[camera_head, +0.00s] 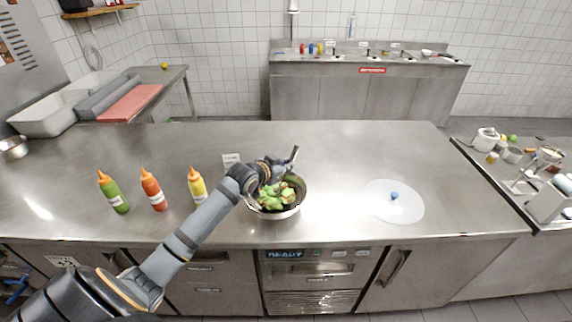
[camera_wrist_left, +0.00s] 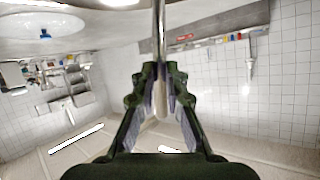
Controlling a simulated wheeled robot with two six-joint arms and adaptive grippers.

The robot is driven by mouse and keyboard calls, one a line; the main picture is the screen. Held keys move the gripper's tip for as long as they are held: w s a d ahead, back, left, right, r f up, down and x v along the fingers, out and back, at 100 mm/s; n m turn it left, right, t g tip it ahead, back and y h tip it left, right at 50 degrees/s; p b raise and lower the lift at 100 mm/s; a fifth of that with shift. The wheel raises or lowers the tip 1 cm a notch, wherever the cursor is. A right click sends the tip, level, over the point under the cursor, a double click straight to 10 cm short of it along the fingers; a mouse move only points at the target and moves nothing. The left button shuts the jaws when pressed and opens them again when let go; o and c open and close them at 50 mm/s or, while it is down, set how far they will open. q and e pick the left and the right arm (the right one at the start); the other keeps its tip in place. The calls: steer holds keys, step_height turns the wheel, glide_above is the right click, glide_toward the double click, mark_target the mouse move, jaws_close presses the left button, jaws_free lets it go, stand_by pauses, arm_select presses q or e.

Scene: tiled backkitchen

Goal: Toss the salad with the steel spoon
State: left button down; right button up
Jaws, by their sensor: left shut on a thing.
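A steel bowl (camera_head: 268,212) with green and brownish salad pieces (camera_head: 272,196) stands near the front edge of the steel counter. My left gripper (camera_head: 289,161) is over the bowl's back part. In the left wrist view, my left gripper (camera_wrist_left: 162,85) is shut on the handle of the steel spoon (camera_wrist_left: 159,30), which runs up out of the picture. The spoon's bowl end is hidden in both views. My right gripper is in neither view.
Green (camera_head: 113,192), red (camera_head: 153,190) and yellow (camera_head: 197,186) squeeze bottles stand left of the bowl. A clear round lid with a blue knob (camera_head: 394,195) lies to the right. A small white card (camera_head: 231,159) is behind my left arm. The counter between bowl and lid is clear.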

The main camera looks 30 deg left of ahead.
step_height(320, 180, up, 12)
steer(key=p, duration=1.1)
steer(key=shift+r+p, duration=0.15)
steer(key=shift+p, duration=0.25)
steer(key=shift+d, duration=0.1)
